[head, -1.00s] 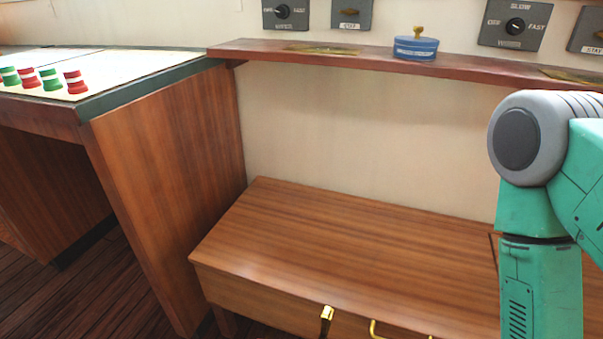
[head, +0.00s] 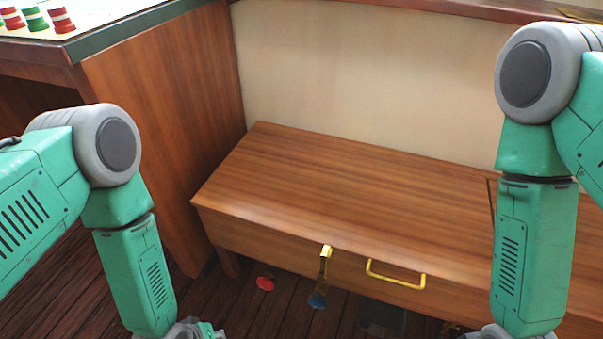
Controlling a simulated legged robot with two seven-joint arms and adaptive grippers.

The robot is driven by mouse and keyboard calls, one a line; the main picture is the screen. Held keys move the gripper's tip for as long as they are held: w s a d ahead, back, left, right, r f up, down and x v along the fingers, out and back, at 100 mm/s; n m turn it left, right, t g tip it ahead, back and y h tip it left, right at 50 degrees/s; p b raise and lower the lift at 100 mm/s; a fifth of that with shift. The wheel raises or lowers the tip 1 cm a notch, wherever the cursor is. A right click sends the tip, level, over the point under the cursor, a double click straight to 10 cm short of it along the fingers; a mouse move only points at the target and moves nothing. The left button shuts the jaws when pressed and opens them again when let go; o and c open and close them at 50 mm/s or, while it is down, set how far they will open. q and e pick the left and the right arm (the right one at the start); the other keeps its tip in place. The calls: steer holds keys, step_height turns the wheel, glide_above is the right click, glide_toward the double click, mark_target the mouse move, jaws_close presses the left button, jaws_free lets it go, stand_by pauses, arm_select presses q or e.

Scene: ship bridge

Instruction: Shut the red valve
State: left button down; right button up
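A small red object (head: 265,283), which looks like the red valve, shows low down just below the front edge of the wooden bench. It is small, and I cannot tell its handle position. My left arm comes in from the left and my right arm from the right. Both forearms run down to the bottom edge, where only grey joint parts show. Both grippers are out of the picture. Nothing of mine is seen touching the red object.
A wooden bench (head: 340,185) with a yellow pull handle (head: 396,276) and a brass latch (head: 325,257) fills the middle. A small blue object (head: 317,300) is right of the red one. A console (head: 165,130) stands left. Dark plank floor (head: 215,300) lies open in front.

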arm_select(q)
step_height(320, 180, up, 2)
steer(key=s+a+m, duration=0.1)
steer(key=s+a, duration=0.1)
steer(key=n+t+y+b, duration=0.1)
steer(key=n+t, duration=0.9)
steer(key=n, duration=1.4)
glide_toward(264, 280)
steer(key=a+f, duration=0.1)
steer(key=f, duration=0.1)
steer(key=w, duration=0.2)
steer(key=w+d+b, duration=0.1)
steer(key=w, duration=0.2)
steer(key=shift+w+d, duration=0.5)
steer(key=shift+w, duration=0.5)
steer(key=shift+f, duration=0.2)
